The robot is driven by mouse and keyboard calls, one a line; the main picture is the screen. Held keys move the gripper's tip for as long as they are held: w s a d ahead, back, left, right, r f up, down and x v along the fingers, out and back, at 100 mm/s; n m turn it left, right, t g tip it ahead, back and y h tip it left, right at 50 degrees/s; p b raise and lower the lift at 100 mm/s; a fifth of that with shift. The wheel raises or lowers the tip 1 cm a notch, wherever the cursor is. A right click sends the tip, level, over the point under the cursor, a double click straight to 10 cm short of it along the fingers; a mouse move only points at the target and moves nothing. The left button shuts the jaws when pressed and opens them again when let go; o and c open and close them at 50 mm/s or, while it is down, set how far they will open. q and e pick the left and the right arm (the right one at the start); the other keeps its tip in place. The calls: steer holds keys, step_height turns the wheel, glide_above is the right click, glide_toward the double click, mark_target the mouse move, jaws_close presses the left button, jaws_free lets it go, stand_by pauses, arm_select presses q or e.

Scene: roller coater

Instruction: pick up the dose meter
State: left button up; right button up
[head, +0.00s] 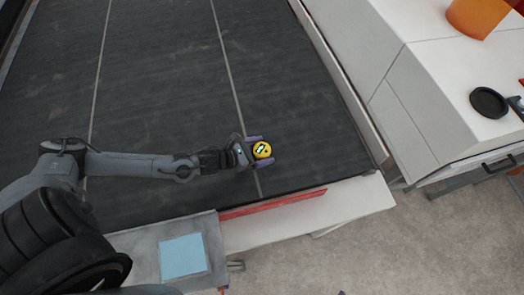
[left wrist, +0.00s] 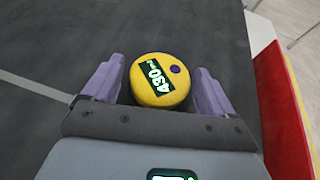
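The dose meter (head: 262,150) is a small round yellow device with a dark display, over the dark belt near its front right end. In the left wrist view the dose meter (left wrist: 160,80) shows green digits and a purple button. My left gripper (head: 258,150) is at it, with one purple finger on each side. In the left wrist view, the left gripper (left wrist: 157,88) is open around the dose meter, with a narrow gap visible at the right finger; contact at the left finger is unclear. My right gripper is not in view.
The dark belt (head: 170,90) is otherwise clear. A red strip (head: 272,204) runs along its front edge. A white cabinet (head: 380,60) stands to the right, with an orange container (head: 478,15) and a black round item (head: 488,102) on it. A light blue panel (head: 183,257) is at the front.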

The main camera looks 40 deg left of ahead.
arm_select(q)
steer(key=c, duration=0.9)
steer(key=shift+c, duration=0.9)
steer(key=shift+r, duration=0.1)
